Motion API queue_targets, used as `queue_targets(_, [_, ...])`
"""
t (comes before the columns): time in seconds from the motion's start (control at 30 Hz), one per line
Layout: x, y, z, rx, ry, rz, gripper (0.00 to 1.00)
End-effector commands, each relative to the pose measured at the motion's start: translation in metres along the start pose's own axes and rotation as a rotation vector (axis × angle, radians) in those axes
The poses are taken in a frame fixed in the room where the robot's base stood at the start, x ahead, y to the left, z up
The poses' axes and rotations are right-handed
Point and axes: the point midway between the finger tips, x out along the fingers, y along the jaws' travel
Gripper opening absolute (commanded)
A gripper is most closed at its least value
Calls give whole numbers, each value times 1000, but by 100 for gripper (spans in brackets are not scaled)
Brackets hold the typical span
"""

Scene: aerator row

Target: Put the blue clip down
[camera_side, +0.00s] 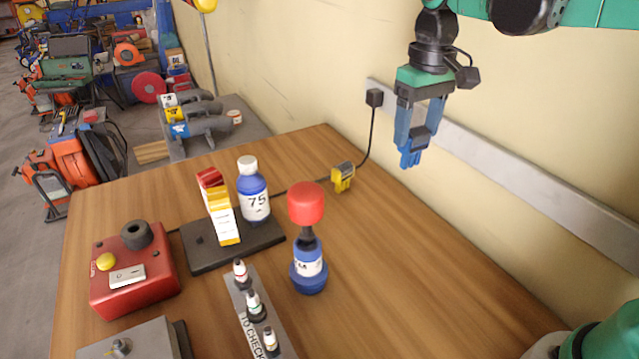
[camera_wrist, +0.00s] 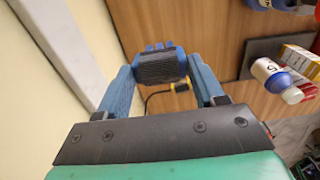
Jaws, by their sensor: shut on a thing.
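My gripper (camera_side: 416,130) hangs pointing down near the wall, high above the table's right side. Its blue fingers are shut on the blue clip (camera_side: 411,154), which has a dark ribbed body and blue prongs. In the wrist view the clip (camera_wrist: 160,66) sits between the two finger ends of my gripper (camera_wrist: 161,75), clear of the table. A yellow clip (camera_side: 342,177) stands on the wooden table near its back edge, below and left of my gripper. In the wrist view it is partly hidden behind the held clip.
A blue bottle (camera_side: 253,190) and cartons (camera_side: 221,208) stand on a dark base (camera_side: 196,259). A red-topped blue bottle (camera_side: 309,266), a rack of small bottles (camera_side: 247,318) and a red control box (camera_side: 133,272) stand nearby. The table's right side (camera_side: 430,270) is clear. A cable (camera_side: 371,125) runs down the wall.

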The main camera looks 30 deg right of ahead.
Motion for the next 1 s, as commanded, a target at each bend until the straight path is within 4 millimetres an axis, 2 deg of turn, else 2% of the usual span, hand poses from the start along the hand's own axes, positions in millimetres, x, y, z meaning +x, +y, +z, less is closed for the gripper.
queue_targets(0.33, [-1, -5, 1, -21, 0, 0, 3])
queue_targets(0.43, [-5, -23, 5, -95, 0, 0, 3])
queue_targets(0.53, [-13, -57, 17, -240, 0, 0, 3])
queue_targets(0.67, [-26, -112, 47, -505, 0, 0, 3])
queue_targets(0.8, [-39, -163, 93, -809, 0, 0, 3])
queue_targets(0.9, [-48, -190, 130, -1022, -1, 0, 3])
queue_targets(1.0, [-55, -208, 167, -1217, -1, 0, 3])
